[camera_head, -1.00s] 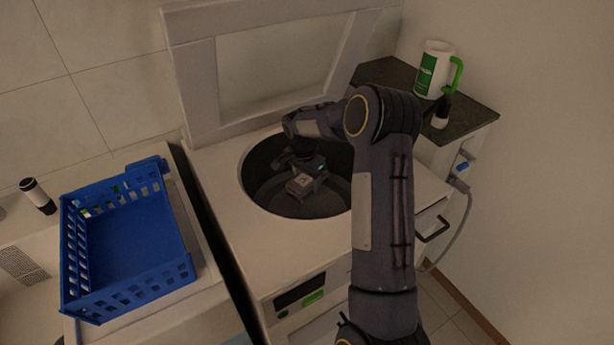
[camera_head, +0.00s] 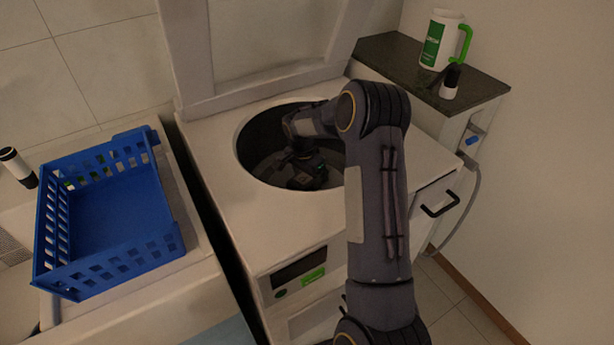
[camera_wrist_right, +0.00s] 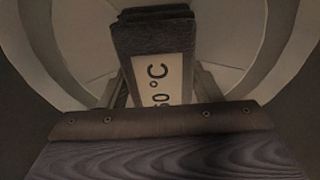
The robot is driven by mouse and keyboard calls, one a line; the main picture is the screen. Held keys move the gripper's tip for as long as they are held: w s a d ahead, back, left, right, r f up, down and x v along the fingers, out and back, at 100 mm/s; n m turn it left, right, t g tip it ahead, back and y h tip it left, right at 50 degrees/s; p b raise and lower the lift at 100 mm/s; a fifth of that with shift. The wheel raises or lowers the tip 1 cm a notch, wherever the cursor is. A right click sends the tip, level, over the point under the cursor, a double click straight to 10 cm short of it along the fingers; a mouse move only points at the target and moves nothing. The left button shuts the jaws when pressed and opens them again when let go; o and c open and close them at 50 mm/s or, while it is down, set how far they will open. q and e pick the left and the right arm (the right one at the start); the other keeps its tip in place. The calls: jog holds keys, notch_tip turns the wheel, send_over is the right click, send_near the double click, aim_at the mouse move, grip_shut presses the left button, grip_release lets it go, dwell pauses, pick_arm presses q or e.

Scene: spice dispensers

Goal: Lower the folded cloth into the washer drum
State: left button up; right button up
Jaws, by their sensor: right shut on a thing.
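The washer drum (camera_head: 258,168) is a round dark opening in the top of the white washer (camera_head: 215,205). My right arm reaches over the washer, and my right gripper (camera_head: 305,180) is down inside the drum. The right wrist view shows the folded cloth (camera_wrist_right: 152,30), dark grey with a pale label ending in "0 °C". My right gripper (camera_wrist_right: 160,84) is shut on it, one finger at each side. Pale curved drum walls surround the cloth there. I cannot tell whether it touches the drum floor. In the head view I cannot make out the cloth. My left gripper is not in view.
The washer's raised lid (camera_head: 270,85) stands behind the opening. A blue basket (camera_head: 110,215) is at the left. A dark counter (camera_head: 395,62) at the back right holds a white and green jug (camera_head: 436,42) and a small dark-topped bottle (camera_head: 450,85).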

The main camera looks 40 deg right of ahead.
jog(key=o, duration=1.1)
jog(key=r, duration=0.5)
jog(key=a+r, duration=0.1)
jog(key=r, duration=0.1)
jog(key=shift+s+r, duration=0.1)
jog(key=shift+r, duration=0.25)
